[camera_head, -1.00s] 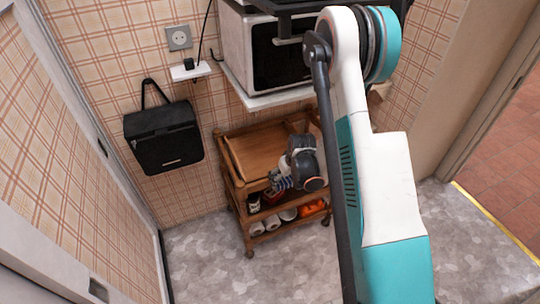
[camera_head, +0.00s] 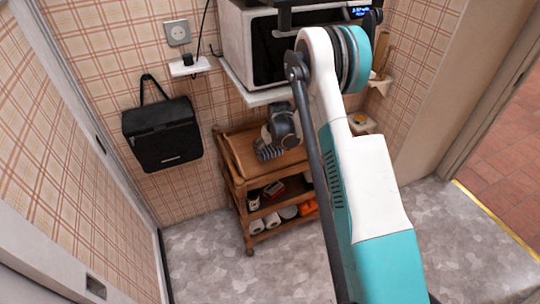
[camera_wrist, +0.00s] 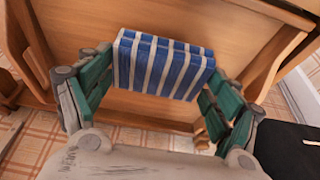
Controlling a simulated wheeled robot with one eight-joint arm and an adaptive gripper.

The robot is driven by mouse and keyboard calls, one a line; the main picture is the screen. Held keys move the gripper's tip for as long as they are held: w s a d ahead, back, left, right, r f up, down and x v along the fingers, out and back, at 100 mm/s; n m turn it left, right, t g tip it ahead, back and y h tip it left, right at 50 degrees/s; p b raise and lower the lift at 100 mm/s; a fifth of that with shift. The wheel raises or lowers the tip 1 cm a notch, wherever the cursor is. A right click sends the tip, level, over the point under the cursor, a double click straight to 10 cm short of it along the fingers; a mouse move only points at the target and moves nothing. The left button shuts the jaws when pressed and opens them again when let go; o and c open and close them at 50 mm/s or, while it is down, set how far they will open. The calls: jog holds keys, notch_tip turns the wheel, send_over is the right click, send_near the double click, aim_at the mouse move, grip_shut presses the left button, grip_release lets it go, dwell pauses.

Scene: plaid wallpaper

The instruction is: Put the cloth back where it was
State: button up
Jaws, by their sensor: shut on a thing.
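The cloth (camera_wrist: 163,66) is a folded blue and white striped block in the wrist view. My gripper (camera_wrist: 158,78) is shut on it, with teal fingers at its left and right sides. In the head view the striped cloth (camera_head: 268,151) shows small under my wrist, over the top tray of the wooden trolley (camera_head: 238,172). I cannot tell whether the cloth touches the tray.
The trolley's lower shelves hold white rolls (camera_head: 264,224), an orange thing (camera_head: 309,206) and dark items. A microwave (camera_head: 243,45) stands on a shelf above the trolley. A black bag (camera_head: 162,135) hangs on the wall at left. The grey floor in front is clear.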

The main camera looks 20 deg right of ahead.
aim_at(271, 150)
notch_tip(271, 150, down, 4)
jog(key=shift+r+b, duration=0.1)
jog(key=shift+b, duration=0.85)
jog(key=shift+r, duration=0.1)
jog(key=o, duration=1)
jog(key=shift+c, duration=0.2)
jog(key=shift+s+r, duration=0.1)
jog(key=shift+r, duration=0.25)
jog(key=p+v, duration=0.1)
jog(key=v, duration=0.1)
jog(key=shift+s+r+p, duration=0.1)
jog(key=shift+r+p, duration=0.25)
jog(key=shift+r, duration=0.05)
jog(key=s+p, duration=0.1)
jog(key=s, duration=0.5)
jog(key=s+p, duration=0.2)
jog(key=s, duration=0.4)
jog(key=shift+d+f, duration=0.2)
jog(key=shift+f, duration=0.05)
